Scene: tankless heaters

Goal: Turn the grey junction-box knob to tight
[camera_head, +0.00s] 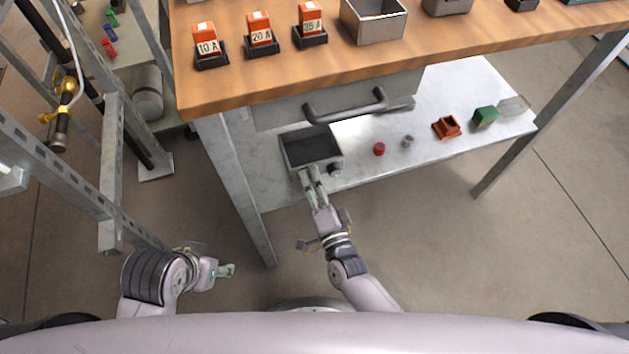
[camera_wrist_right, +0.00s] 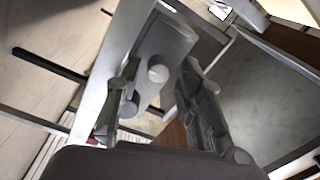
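The grey junction box (camera_head: 330,160) stands at the left front of the lower shelf, with a dark open top. A round pale grey knob (camera_wrist_right: 158,73) shows on the box's face (camera_wrist_right: 170,40) in the right wrist view. My right gripper (camera_head: 312,174) reaches the box's front side. In the right wrist view, the fingers (camera_wrist_right: 160,80) are spread apart with the knob between them; contact is not clear. A dark round stub (camera_head: 335,169) sits at the box's front right corner. My left gripper (camera_head: 228,270) hangs low at left, away from the bench, too small to judge.
Right along the shelf (camera_head: 440,90) lie a red cap (camera_head: 379,149), a grey cylinder (camera_head: 407,141), a red-brown block (camera_head: 446,127) and a green block (camera_head: 486,117). The wooden bench top (camera_head: 280,75) and a drawer handle (camera_head: 345,109) overhang the shelf. A bench leg (camera_head: 238,190) stands left of the box.

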